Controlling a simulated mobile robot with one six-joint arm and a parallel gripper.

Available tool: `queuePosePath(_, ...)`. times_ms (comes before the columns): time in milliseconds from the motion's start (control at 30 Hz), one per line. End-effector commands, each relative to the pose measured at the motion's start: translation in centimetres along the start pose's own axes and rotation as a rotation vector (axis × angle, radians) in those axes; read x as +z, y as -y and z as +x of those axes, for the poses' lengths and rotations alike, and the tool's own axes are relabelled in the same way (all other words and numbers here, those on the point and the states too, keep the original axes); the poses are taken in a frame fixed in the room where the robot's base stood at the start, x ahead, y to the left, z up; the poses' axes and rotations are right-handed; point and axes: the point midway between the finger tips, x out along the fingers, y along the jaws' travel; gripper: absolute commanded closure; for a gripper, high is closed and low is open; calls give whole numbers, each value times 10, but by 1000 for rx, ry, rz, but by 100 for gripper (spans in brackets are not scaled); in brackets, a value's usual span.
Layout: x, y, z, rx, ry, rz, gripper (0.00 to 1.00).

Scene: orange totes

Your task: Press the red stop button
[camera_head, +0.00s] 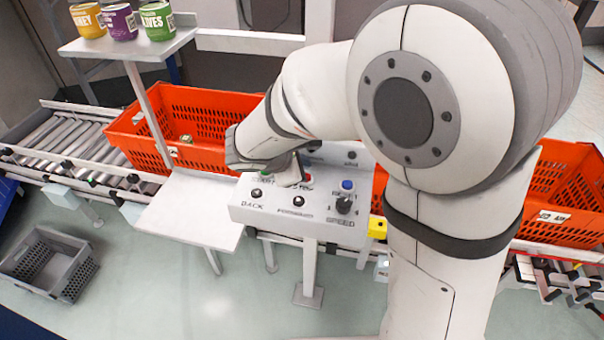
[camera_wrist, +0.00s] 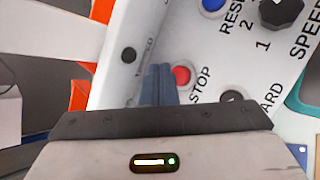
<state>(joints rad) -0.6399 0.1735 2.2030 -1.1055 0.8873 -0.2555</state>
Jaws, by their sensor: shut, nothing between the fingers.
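The red stop button (camera_wrist: 181,75) sits on the white control panel (camera_wrist: 205,48), beside the label STOP, in the wrist view. My gripper (camera_wrist: 158,70) is shut and empty, its fingertips just left of the red button in that view; I cannot tell whether they touch it or the panel. In the head view my gripper (camera_head: 290,172) is over the upper part of the panel (camera_head: 290,215). Only a small red part of the stop button (camera_head: 307,178) shows there beside my gripper.
The panel also has a blue button (camera_head: 347,185), a black knob (camera_head: 343,204) and black buttons. Orange totes (camera_head: 215,105) stand behind on the roller conveyor (camera_head: 70,140). A shelf (camera_head: 130,42) with several cans is at the upper left. A grey crate (camera_head: 50,265) lies on the floor.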

Motion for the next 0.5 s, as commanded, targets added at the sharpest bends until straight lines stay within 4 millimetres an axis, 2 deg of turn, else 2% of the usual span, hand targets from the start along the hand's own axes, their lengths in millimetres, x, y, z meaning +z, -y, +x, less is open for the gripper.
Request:
queuePosePath(33, 5, -5, -7, 1, 0, 1, 100)
queuePosePath(300, 18, -18, -25, 0, -1, 1, 100)
queuePosePath(500, 20, -20, -27, -1, -1, 0, 100)
